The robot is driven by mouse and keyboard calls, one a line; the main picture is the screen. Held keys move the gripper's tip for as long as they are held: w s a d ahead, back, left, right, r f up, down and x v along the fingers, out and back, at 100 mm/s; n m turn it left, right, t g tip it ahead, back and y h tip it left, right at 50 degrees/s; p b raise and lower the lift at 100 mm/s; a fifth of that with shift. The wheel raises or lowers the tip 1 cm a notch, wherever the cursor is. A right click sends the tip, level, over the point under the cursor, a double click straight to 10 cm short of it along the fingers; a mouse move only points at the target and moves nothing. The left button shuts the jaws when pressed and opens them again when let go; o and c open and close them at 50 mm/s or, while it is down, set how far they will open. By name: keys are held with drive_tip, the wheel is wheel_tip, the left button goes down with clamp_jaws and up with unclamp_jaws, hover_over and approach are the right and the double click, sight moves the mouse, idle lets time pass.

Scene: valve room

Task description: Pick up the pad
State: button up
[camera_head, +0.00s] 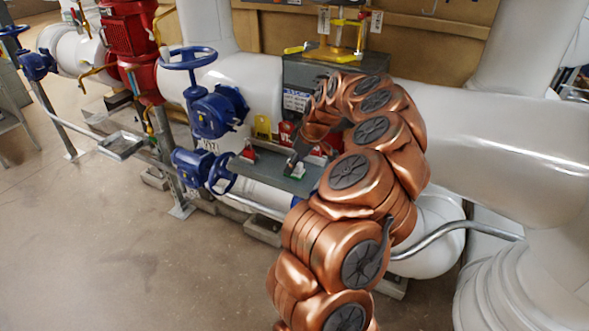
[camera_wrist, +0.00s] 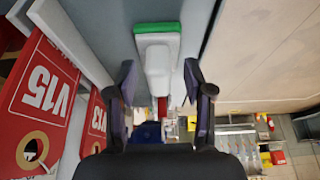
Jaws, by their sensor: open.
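The pad (camera_wrist: 157,48) is a white block with a green strip along its far edge. In the wrist view it lies on a grey surface at the top centre, and its narrower white end points toward my gripper (camera_wrist: 160,78). My gripper is open, with one dark finger on each side of that white end; contact is not visible.
Red tags, one marked V15 (camera_wrist: 45,88), hang close on the left in the wrist view. A yellow tag (camera_head: 263,126) stands behind the shelf. Open floor (camera_head: 120,250) lies at the left front.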

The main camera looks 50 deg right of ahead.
clamp_jaws()
idle(0.4)
drive_tip(key=shift+d+r+b, duration=0.1)
drive_tip(key=shift+r+b, duration=0.3)
drive_tip(key=shift+r, duration=1.25)
drive_tip(key=shift+s+r, duration=0.1)
drive_tip(key=shift+s, duration=0.1)
drive_tip(key=s+a+b, duration=0.1)
drive_tip(key=s+a, duration=0.2)
drive_tip(key=s, duration=0.4)
drive_tip(key=s+a+r+b, duration=0.1)
drive_tip(key=s+a+b, duration=0.1)
drive_tip(key=s+a, duration=0.2)
drive_tip(key=s, duration=0.3)
drive_tip(key=shift+r, duration=0.2)
drive_tip(key=shift+a, duration=0.1)
drive_tip(key=c, duration=0.6)
unclamp_jaws()
clamp_jaws()
